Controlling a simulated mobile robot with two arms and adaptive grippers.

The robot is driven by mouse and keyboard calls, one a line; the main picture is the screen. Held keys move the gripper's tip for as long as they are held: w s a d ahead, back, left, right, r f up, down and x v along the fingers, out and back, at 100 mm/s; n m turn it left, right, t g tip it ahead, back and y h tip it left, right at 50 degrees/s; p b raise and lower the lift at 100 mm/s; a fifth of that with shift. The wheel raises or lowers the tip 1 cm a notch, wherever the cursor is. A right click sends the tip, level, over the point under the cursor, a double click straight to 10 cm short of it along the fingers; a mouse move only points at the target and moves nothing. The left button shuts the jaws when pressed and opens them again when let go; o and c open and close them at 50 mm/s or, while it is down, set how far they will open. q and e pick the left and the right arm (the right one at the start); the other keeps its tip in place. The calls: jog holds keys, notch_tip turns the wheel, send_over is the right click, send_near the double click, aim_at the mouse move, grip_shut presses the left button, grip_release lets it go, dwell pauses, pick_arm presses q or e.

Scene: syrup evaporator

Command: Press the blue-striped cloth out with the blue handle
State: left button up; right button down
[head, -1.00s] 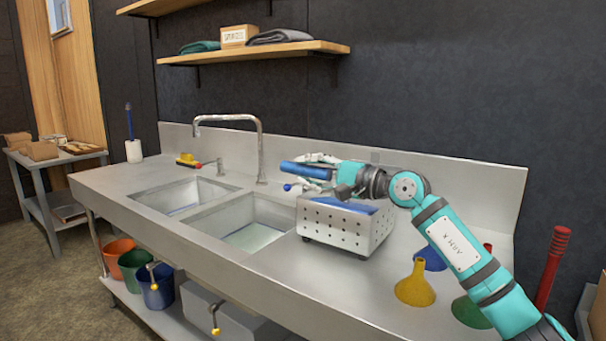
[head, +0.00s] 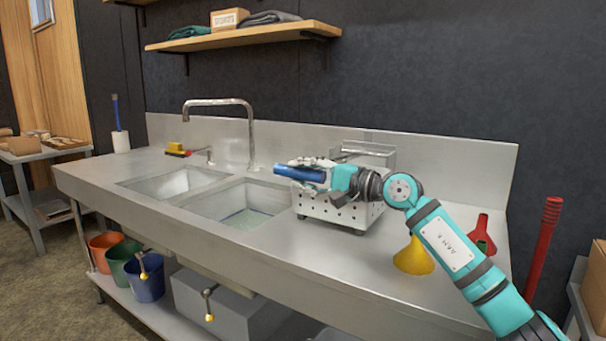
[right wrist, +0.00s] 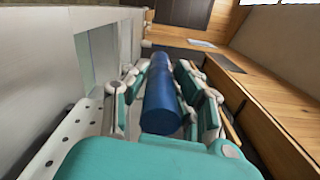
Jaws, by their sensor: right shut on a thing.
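The blue handle (head: 300,173) is a thick blue bar. My right gripper (head: 322,176) is shut on it, above the perforated metal press box (head: 335,212) on the counter. In the right wrist view the blue handle (right wrist: 161,95) lies between the fingers, and perforated metal (right wrist: 70,130) shows at the left. A metal frame (head: 375,151) stands behind the box; I cannot tell whether it belongs to the press. I cannot make out the blue-striped cloth now, as my gripper and arm cover the box top. My left gripper is not in view.
Two sink basins, left (head: 180,184) and right (head: 238,208), lie left of the box under the faucet (head: 250,125). A yellow funnel (head: 413,258) and red funnel (head: 484,235) stand right, by my arm. The counter front (head: 330,265) is clear.

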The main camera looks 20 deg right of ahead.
jog(key=c, duration=1)
grip_release()
jog(key=shift+c, duration=0.2)
jog(key=shift+d, duration=0.15)
jog(key=v, duration=1.2)
jog(key=shift+c, duration=0.2)
